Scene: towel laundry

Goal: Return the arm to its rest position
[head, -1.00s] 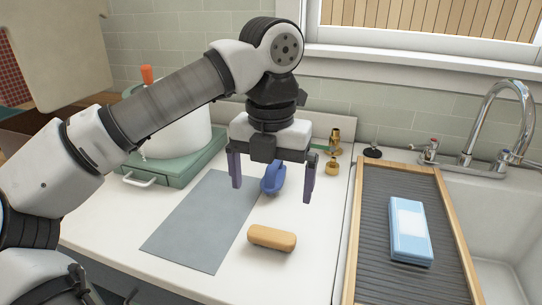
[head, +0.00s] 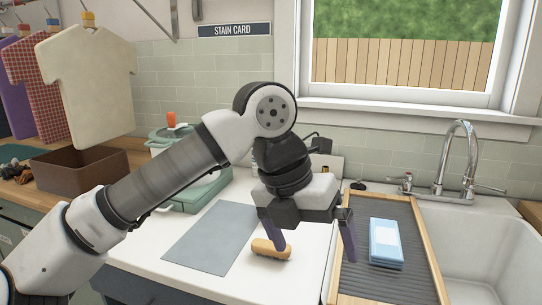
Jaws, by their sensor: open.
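My gripper (head: 313,240) hangs from my raised arm over the white counter, between the grey mat and the ribbed tray. Its two purple fingers are spread apart with nothing between them. The left finger overlaps a tan, rounded brush-like block (head: 268,249) in the picture; I cannot tell whether they touch, but the block lies on the counter. A blue packet with a white label (head: 386,243) lies on the wood-framed ribbed tray (head: 357,285), right of my gripper.
A grey mat (head: 208,240) lies flat on the counter. A green appliance with an orange knob (head: 172,120) stands behind my arm. The sink (head: 490,255) and faucet (head: 465,150) are right. A brown box (head: 80,170) and hanging shirts (head: 85,85) are at left.

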